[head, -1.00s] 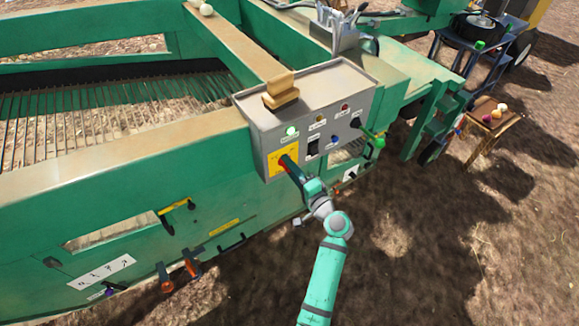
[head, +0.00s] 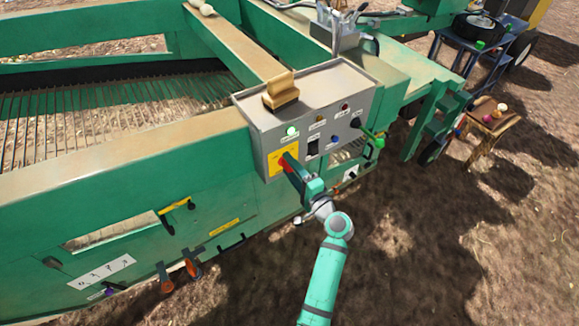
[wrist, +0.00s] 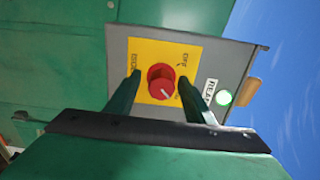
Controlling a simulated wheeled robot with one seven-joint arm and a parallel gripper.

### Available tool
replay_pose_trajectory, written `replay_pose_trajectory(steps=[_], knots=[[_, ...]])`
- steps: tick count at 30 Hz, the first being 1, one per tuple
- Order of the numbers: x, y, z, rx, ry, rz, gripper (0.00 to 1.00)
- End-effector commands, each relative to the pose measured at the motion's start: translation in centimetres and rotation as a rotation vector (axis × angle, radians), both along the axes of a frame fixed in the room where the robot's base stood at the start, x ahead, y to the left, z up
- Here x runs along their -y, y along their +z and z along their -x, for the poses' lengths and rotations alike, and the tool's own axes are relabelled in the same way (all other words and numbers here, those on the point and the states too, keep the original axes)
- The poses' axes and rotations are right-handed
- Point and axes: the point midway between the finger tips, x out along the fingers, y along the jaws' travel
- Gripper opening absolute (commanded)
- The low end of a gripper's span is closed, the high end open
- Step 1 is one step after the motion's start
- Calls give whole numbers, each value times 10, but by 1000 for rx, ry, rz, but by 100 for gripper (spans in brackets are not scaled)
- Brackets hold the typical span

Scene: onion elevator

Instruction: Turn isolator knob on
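The red isolator knob (head: 284,161) sits on a yellow plate (head: 275,158) on the front of the grey control box (head: 262,122). In the wrist view the round red knob (wrist: 161,80) has a white pointer mark towards its lower right. The yellow plate (wrist: 188,52) carries "OFF" at its upper right and a partly hidden word at left. My gripper (wrist: 160,76) is open, with one finger on each side of the knob and a visible gap on both sides. Its end also shows at the knob in the head view (head: 289,168). Contact depth is unclear.
A lit green light (wrist: 224,97) beside a "READY" label is near the knob. Switches, lamps and a black knob (head: 355,122) share the panel. A wooden-handled brush (head: 281,92) lies on the box. Several levers stick out lower left.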

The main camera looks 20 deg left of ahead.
Motion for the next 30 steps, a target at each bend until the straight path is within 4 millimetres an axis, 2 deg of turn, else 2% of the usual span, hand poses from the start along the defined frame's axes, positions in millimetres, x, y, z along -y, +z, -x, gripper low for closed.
replay_pose_trajectory(steps=[11, 24, 30], knots=[[4, 1, 4, 2, 1, 0, 47], [64, 0, 50, 2, -1, 0, 47], [83, 1, 63, 2, -4, 1, 47]])
